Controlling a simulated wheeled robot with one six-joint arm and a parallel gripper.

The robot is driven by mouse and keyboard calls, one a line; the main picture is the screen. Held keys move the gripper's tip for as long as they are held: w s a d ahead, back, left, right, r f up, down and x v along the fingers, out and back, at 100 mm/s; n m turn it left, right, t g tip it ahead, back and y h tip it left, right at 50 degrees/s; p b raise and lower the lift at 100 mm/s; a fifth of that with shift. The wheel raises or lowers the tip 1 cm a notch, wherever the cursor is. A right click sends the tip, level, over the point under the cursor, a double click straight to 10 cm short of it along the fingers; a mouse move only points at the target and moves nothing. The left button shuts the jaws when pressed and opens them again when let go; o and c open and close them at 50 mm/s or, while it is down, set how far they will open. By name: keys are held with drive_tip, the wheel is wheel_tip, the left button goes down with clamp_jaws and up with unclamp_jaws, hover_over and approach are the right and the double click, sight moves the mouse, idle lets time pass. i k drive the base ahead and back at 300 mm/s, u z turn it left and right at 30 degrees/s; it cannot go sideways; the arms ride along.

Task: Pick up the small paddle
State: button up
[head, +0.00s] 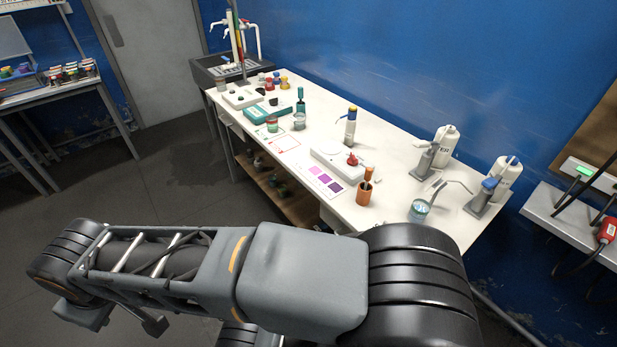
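I cannot tell for certain which thing is the small paddle. An upright orange-brown handle (368,175) stands in an orange cup (365,195) near the front edge of the white table; whatever is below its rim is hidden. A teal upright piece (300,95) stands farther back, next to a small glass beaker (299,122). My arm crosses the foreground, apart from the table. My gripper does not show in this view.
The white table (400,165) runs along the blue wall. A white device (333,160) with a red knob, dispenser bottles (445,143) and a glass beaker (419,210) stand around the cup. A sink (228,70) is at the far end. Floor (150,180) is clear left of the table.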

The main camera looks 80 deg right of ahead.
sight(368, 175)
drive_tip(key=i, duration=0.3)
drive_tip(key=z, duration=3.4)
drive_tip(key=i, duration=0.5)
drive_tip(key=z, duration=0.05)
